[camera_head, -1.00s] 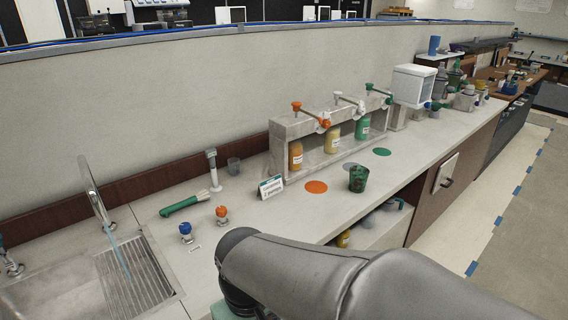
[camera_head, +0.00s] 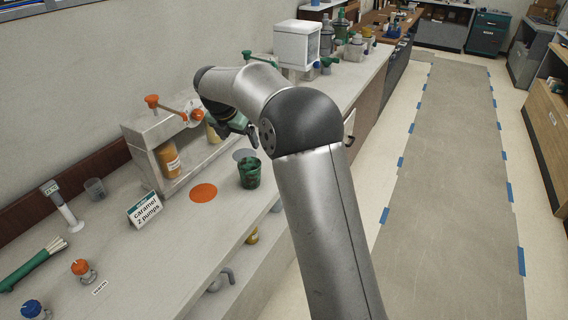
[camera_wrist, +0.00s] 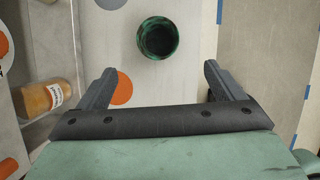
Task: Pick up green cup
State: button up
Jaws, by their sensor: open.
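The green cup (camera_head: 250,173), dark and mottled, stands upright on the counter (camera_head: 180,252) near its front edge, beside an orange disc. In the wrist view the cup (camera_wrist: 157,38) shows its open round mouth, beyond my fingertips and roughly centred between them. My gripper (camera_wrist: 160,75) is open with nothing between its fingers. In the head view my gripper (camera_head: 243,130) hangs above and behind the cup, partly hidden by my arm. The cup is apart from the fingers.
An orange disc (camera_head: 203,193) lies left of the cup. A pump dispenser stand (camera_head: 150,135) with bottles is behind it; a caramel bottle (camera_wrist: 48,96) shows in the wrist view. A "caramel 2 pumps" sign (camera_head: 145,209) stands to the left. The floor aisle (camera_head: 450,180) is clear.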

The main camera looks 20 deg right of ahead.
jog(key=p, duration=0.2)
send_near(251, 167)
jog(key=shift+s+d+f, duration=0.2)
jog(key=shift+s+f, duration=0.05)
jog(key=shift+f, duration=0.35)
jog(key=shift+s+d+f, duration=0.25)
jog(key=shift+s+f, duration=0.05)
jog(key=shift+f, duration=0.35)
jog(key=shift+p+x, duration=0.95)
jog(key=shift+x, duration=1.7)
jog(key=shift+w+a, duration=0.1)
jog(key=c, duration=1.1)
